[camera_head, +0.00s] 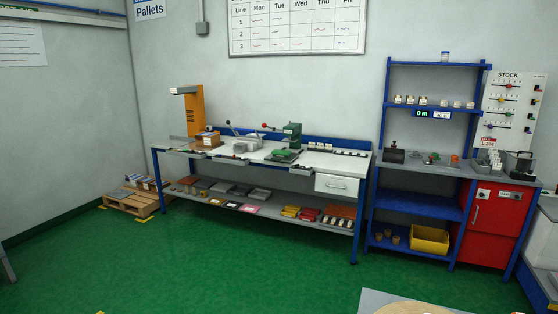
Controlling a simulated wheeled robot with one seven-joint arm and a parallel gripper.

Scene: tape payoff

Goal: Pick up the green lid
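No green lid can be made out for certain from this distance. A flat green piece (284,154) lies on the workbench (325,160), in front of a green hand press (292,132); I cannot tell whether it is a lid or part of a fixture. A small greenish item (434,156) sits on the blue rack's middle counter, too small to identify. My gripper is not in view.
An orange machine (194,112) stands at the bench's left end. The blue rack (381,100) and red cabinet (491,222) are at the right. A wooden pallet (131,203) lies left of the bench. The green floor (230,262) before the bench is clear.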

